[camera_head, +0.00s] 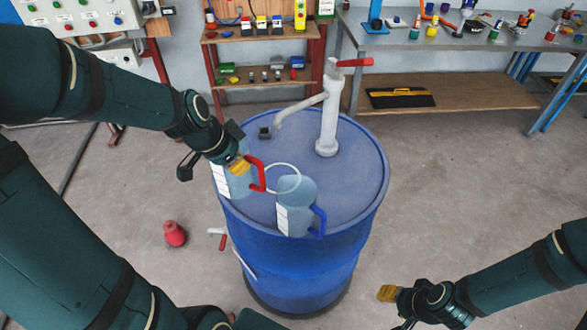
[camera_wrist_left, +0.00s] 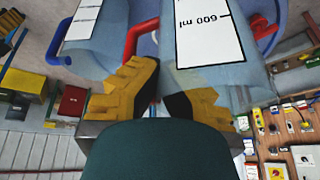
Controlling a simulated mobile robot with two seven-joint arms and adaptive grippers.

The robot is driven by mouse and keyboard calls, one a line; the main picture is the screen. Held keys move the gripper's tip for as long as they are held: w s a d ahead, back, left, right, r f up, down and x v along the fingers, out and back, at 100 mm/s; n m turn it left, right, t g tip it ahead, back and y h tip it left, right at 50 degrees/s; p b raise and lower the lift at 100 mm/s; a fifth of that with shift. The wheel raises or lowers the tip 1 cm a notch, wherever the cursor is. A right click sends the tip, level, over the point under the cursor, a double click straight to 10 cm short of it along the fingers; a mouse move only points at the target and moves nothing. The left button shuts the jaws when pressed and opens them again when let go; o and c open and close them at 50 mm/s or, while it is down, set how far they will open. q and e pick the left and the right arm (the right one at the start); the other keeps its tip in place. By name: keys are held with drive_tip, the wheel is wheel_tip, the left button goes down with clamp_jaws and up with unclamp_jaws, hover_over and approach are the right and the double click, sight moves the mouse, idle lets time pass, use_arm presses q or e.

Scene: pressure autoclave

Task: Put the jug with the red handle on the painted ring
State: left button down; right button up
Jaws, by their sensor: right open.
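The jug with the red handle (camera_head: 240,184) is clear blue with a white label and is at the left of the blue barrel's top. In the left wrist view its wall (camera_wrist_left: 210,75) and red handle (camera_wrist_left: 140,36) are close to the fingers. My left gripper (camera_head: 238,166) is shut on this jug near its handle; its yellow fingers (camera_wrist_left: 158,92) are close together. Whether the jug touches the barrel is unclear. The painted ring (camera_head: 283,165) is a pale line on the barrel top, partly hidden by the jugs. My right gripper (camera_head: 388,293) is open, low at the right.
A jug with a blue handle (camera_head: 297,205) stands at the barrel top's front and also shows in the left wrist view (camera_wrist_left: 98,40). A white pump with a red lever (camera_head: 328,110) rises at the back of the blue barrel (camera_head: 355,185). The barrel top's right side is clear.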

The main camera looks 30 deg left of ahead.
use_arm(q)
drive_tip(key=w+d+f, duration=0.2)
drive_tip(key=w+f, duration=0.2)
drive_tip(key=w, duration=0.2)
drive_tip(key=w+d+f, duration=0.3)
drive_tip(key=w, duration=0.4)
drive_tip(key=shift+w+d+f, duration=0.2)
drive_tip(key=shift+w+f, duration=0.1)
drive_tip(key=shift+f, duration=0.1)
use_arm(e)
drive_tip(key=shift+w+d, duration=0.15)
drive_tip(key=shift+w, duration=0.25)
use_arm(q)
drive_tip(key=shift+f, duration=0.2)
drive_tip(key=c, duration=1.6)
unclamp_jaws()
drive_tip(key=shift+o, duration=0.9)
use_arm(e)
drive_tip(key=shift+f, duration=0.1)
use_arm(q)
drive_tip(key=shift+r, duration=0.1)
